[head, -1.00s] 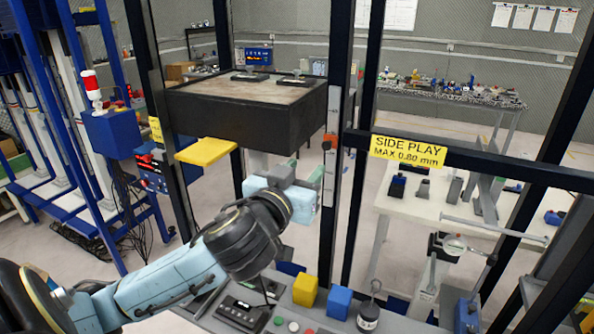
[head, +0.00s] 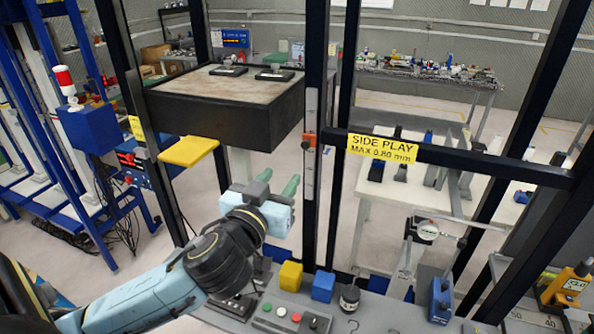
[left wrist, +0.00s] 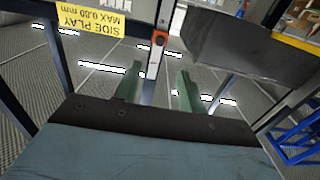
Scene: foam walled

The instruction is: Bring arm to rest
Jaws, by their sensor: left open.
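My left arm reaches in from the lower left in the head view. Its gripper (head: 278,188) is open, with two green fingers apart and nothing between them. It is in the air below and in front of the black box-like platform (head: 222,122), left of the dark upright post. In the left wrist view the two green fingers (left wrist: 158,88) also stand apart and empty, with the post and its orange knob behind them. My right gripper does not show.
A yellow pad (head: 188,151) juts out under the platform. A dark crossbar carries a yellow "SIDE PLAY" sign (head: 382,148). Below the gripper, a grey panel holds a yellow block (head: 291,275), a blue block (head: 323,286) and buttons. Dark frame posts stand close on both sides.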

